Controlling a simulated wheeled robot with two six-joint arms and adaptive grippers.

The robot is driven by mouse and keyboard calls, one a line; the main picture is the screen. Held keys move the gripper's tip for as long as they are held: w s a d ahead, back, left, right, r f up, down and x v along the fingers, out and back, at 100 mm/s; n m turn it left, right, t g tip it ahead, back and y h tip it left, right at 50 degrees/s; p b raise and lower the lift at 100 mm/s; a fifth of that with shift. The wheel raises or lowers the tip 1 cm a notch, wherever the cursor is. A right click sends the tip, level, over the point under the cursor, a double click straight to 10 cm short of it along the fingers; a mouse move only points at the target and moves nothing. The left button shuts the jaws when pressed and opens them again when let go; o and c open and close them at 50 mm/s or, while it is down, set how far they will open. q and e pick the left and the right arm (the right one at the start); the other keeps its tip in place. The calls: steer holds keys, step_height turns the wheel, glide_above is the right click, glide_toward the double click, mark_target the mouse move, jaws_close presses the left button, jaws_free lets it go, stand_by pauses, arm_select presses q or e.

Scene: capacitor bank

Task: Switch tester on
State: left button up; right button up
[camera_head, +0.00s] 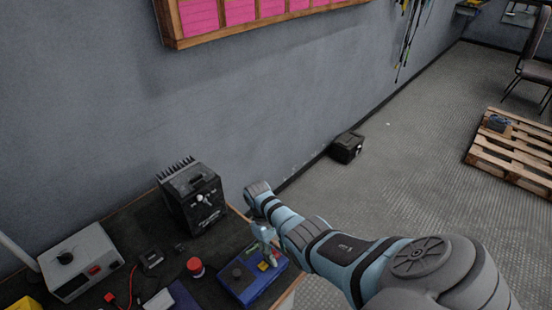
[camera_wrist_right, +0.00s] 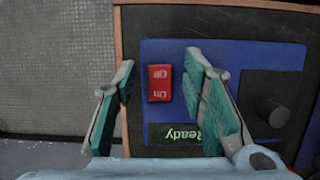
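The tester (camera_head: 243,289) is a blue box at the right front corner of the dark bench, with a black knob (camera_head: 236,272) on top. In the right wrist view its blue panel (camera_wrist_right: 228,57) carries a red rocker switch (camera_wrist_right: 160,83) with "On" and "Off" printed upside down. A small display (camera_wrist_right: 177,135) reads "Ready", and the black knob also shows there (camera_wrist_right: 272,108). My right gripper (camera_head: 268,257) is over the tester; in the wrist view (camera_wrist_right: 160,72) its teal-padded fingers are open either side of the switch, holding nothing. Whether they touch the panel is unclear. My left gripper is out of view.
On the bench (camera_head: 137,227) stand a black device (camera_head: 192,196), a grey box with a red switch (camera_head: 80,262), a red-capped jar (camera_head: 196,267) and a small black meter (camera_head: 151,260). A black case (camera_head: 346,148) sits by the wall; a pallet (camera_head: 512,152) lies at right.

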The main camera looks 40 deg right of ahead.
steer(key=shift+r, duration=0.1)
steer(key=v, duration=0.7)
steer(key=shift+r, duration=0.2)
steer(key=shift+w+a, duration=0.1)
